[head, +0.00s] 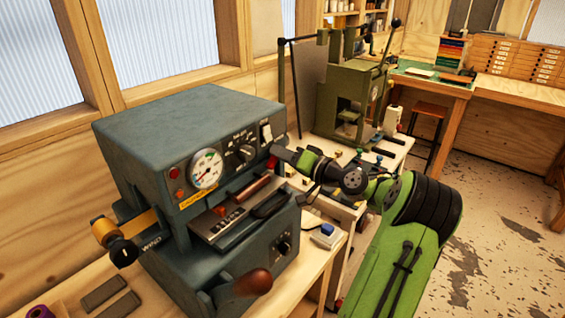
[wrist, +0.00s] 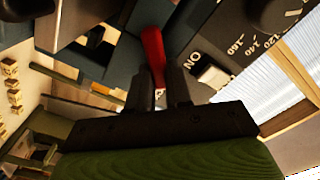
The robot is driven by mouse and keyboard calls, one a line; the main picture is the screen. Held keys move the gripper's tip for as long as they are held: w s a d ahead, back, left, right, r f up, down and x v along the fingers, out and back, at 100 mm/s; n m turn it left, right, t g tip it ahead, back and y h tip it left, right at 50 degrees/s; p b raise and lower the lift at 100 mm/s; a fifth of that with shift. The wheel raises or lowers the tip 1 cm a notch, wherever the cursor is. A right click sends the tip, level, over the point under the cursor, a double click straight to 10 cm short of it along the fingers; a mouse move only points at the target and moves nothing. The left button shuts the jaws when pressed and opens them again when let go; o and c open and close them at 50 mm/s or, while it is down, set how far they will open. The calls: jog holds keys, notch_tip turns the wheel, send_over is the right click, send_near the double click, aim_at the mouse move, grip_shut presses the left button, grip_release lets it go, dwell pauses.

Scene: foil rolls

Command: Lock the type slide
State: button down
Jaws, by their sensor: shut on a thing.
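The blue-grey machine (head: 190,120) stands on a wooden bench. A metal slide plate (head: 222,222) with dark slots, seemingly the type slide, sits at its front. A red lever (head: 273,162) is at the right end of the machine's front, and it also shows in the wrist view (wrist: 153,45). My gripper (head: 279,154) reaches it from the right. In the wrist view my gripper's fingers (wrist: 164,88) are closed around the lower part of the red lever. The lever's base and any latch are hidden.
The front panel holds a round gauge (head: 206,168), dark knobs and a white rocker switch (head: 266,131) close to my gripper. A wood-knobbed handle (head: 252,283) sticks out low in front. A green press (head: 345,95) stands behind on the right. Open floor lies right.

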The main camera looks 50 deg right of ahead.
jog(key=shift+f+n, duration=0.1)
jog(key=shift+n, duration=0.2)
jog(key=c, duration=1)
grip_release()
jog(key=shift+c, duration=0.2)
jog(key=s+d, duration=0.1)
jog(key=s, duration=1.4)
jog(key=shift+s+d, duration=0.2)
jog(key=shift+s, duration=0.2)
